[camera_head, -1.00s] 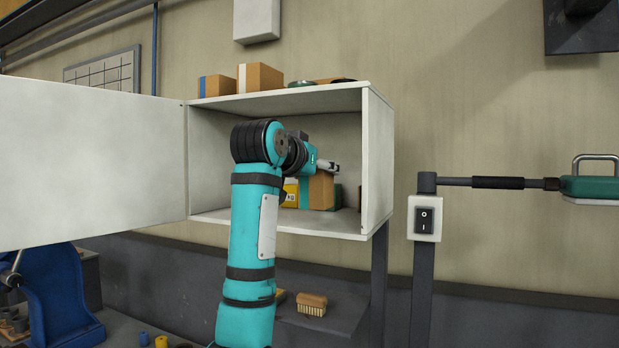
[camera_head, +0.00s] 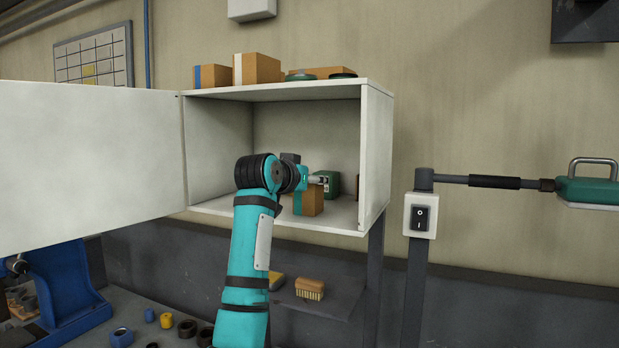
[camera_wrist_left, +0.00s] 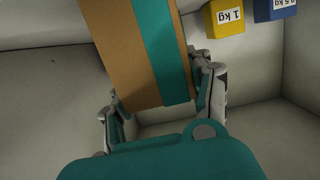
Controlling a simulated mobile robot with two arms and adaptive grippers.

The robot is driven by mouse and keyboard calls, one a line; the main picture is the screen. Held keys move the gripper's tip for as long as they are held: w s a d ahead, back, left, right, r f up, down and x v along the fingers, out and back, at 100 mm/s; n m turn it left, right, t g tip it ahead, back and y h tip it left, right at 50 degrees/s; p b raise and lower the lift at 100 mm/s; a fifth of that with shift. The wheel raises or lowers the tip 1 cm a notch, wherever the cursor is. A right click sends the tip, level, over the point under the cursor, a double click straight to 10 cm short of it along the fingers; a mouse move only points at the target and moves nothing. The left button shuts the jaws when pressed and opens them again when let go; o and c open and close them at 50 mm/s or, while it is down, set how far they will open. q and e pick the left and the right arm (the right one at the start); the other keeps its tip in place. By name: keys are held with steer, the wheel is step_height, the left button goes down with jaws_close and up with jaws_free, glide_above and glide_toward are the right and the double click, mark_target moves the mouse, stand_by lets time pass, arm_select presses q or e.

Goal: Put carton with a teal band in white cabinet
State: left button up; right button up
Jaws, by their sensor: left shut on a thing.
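The brown carton with a teal band (camera_head: 311,202) is inside the open white cabinet (camera_head: 377,160), near its floor. The carton also fills the upper middle of the left wrist view (camera_wrist_left: 125,40), its teal band along one side. My left gripper (camera_head: 317,182) reaches into the cabinet. In the left wrist view, its fingers (camera_wrist_left: 160,103) are on both sides of the carton, shut on it. I cannot tell whether the carton touches the cabinet floor. My arm covers part of the cabinet's interior. My right gripper is not in view.
The cabinet door (camera_head: 90,165) stands open to the left. A yellow 1 kg block (camera_wrist_left: 226,17) and a blue block (camera_wrist_left: 275,9) stand inside. Cartons (camera_head: 257,68) sit on top. The cabinet's left interior looks clear.

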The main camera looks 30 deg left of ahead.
arm_select(q)
steer(key=o, duration=1.4)
steer(key=shift+c, duration=0.2)
steer(key=s+r+b, duration=0.2)
steer(key=s+b, duration=0.5)
steer(key=s, duration=0.5)
steer(key=shift+d+r, duration=0.25)
steer(key=shift+d, duration=0.15)
